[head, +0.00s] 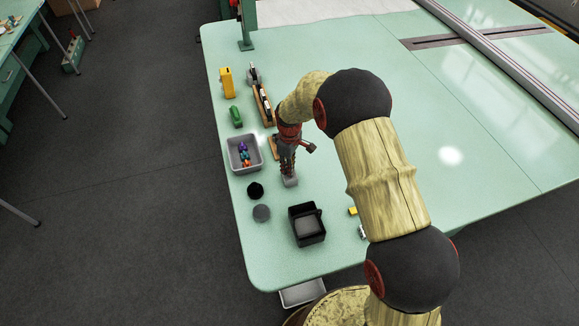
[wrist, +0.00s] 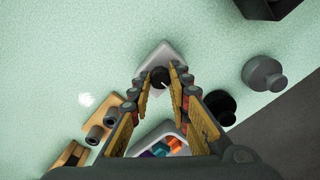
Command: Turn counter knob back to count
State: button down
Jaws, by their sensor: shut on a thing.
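The counter is a small grey wedge-shaped body (wrist: 152,52) standing on the green table; in the head view it shows below my gripper (head: 290,182). Its dark round knob (wrist: 160,77) carries a short white mark and sits between my fingertips. My gripper (wrist: 161,80) points down at the counter, with one finger on each side of the knob, and is shut on it. In the head view the knob is hidden by the fingers. The count reading cannot be seen in either view.
Close left of the counter are a grey bin (head: 231,158) with coloured pieces, a black knobbed piece (head: 256,190) and a grey one (head: 261,213). A black open box (head: 307,238) stands in front. A wooden rack (head: 263,105) stands behind. The table's right side is broadly clear.

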jog(key=c, duration=1.7)
grip_release()
jog(key=shift+o, duration=0.2)
notch_tip(320, 180, up, 12)
